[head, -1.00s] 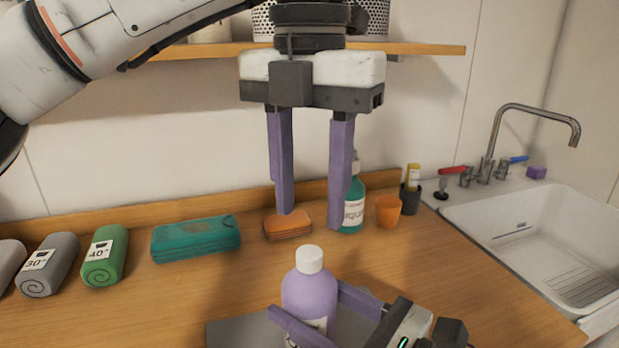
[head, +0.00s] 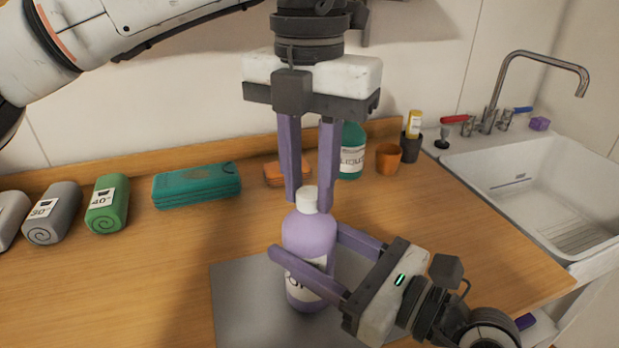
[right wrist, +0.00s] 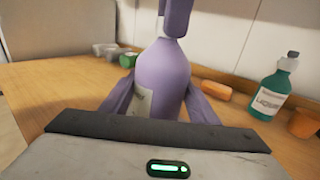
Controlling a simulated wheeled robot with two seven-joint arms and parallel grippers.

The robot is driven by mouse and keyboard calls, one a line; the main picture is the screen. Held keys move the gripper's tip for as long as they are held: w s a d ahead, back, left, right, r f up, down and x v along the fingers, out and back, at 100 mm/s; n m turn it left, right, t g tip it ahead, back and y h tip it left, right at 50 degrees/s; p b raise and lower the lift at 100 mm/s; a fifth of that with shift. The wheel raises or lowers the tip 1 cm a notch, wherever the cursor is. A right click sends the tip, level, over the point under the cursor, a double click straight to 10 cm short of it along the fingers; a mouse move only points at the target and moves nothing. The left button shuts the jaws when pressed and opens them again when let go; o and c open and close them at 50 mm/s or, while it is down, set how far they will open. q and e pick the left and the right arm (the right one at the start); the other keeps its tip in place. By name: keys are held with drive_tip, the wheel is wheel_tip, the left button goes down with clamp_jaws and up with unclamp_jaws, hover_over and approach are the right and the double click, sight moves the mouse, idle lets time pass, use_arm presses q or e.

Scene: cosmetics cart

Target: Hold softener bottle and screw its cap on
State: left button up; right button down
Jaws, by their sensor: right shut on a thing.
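The lilac softener bottle (head: 309,234) stands upright on a grey mat (head: 238,300), its white cap (head: 307,199) resting on its neck. My right gripper (head: 305,262) is shut around the bottle body from the right. The bottle also fills the middle of the right wrist view (right wrist: 162,75). My left gripper (head: 308,205) points down from above, its fingertips close on either side of the cap. Whether both fingers touch the cap is not clear. In the right wrist view a left finger (right wrist: 176,18) hides the cap.
Behind are a teal cloth stack (head: 196,186), an orange sponge (head: 275,174), a green liquid bottle (head: 351,155) and an orange cup (head: 389,158). Rolled towels (head: 107,205) lie at left. A sink (head: 520,190) is at right. The counter left of the mat is clear.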

use_arm(q)
clamp_jaws()
drive_tip(key=m, duration=0.5)
drive_tip(key=o, duration=1)
unclamp_jaws()
drive_tip(key=shift+o, duration=0.2)
drive_tip(key=shift+r, duration=0.15)
wheel_tip(320, 180, up, 12)
use_arm(e)
drive_tip(key=c, duration=0.6)
unclamp_jaws()
